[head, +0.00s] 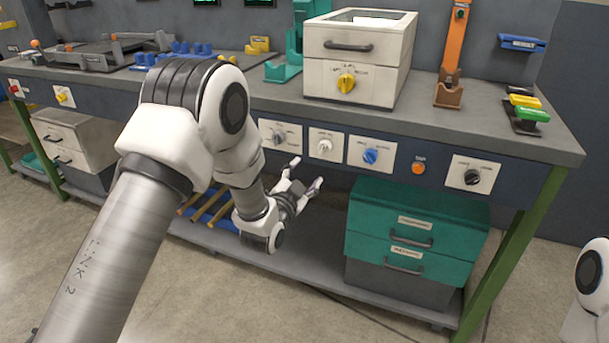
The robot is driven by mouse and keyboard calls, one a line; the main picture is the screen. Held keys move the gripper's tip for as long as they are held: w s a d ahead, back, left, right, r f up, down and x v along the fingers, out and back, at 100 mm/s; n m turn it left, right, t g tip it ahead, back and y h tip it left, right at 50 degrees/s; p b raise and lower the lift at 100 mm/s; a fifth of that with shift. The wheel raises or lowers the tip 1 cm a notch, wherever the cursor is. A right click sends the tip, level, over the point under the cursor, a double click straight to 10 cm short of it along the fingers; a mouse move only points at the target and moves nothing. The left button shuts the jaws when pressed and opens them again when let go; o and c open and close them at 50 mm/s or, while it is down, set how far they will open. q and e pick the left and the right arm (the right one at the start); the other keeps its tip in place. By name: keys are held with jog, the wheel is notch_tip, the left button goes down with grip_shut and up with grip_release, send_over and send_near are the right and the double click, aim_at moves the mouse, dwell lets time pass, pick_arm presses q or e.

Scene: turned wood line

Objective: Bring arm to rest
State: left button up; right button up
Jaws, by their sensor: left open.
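My left arm comes in from the left, bends at a high elbow and reaches down in front of the workbench (420,127). My left gripper (308,174) is open and empty. Its fingers point up and to the right, in front of the bench's lower part, below the white knob panels. It appears apart from the bench front, though the exact gap is hard to judge. Part of my right arm shows at the right edge; its gripper is out of view.
Green drawers (415,235) sit on the lower shelf (310,271), right of the gripper. Blue and yellow parts (207,208) lie behind my arm. The floor in front is clear.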

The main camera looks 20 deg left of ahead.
dwell(0.3)
pick_arm(q)
jog(key=s+f+g, duration=0.2)
jog(key=s+f, duration=0.1)
jog(key=f, duration=0.5)
jog(key=s+f+g, duration=0.2)
jog(key=s+f, duration=0.2)
jog(key=f, duration=0.3)
jog(key=s+a+f+n+g, duration=0.15)
jog(key=s+f+g, duration=0.25)
jog(key=s+f, duration=0.6)
jog(key=s+d+f+n+g, duration=0.15)
jog(key=s+f+g, duration=0.25)
jog(key=s+f, duration=0.55)
jog(key=s+r+n+g+p, duration=0.1)
jog(key=s+r+n+g, duration=0.15)
jog(key=s, duration=0.65)
jog(key=s+r+n+g+p, duration=0.1)
jog(key=s+n+g, duration=0.25)
jog(key=s, duration=0.45)
notch_tip(320, 180, up, 19)
jog(key=m+p, duration=0.1)
jog(key=p, duration=1.8)
jog(key=shift+a+r+y, duration=0.15)
jog(key=shift+a+y, duration=0.15)
jog(key=shift+a, duration=0.15)
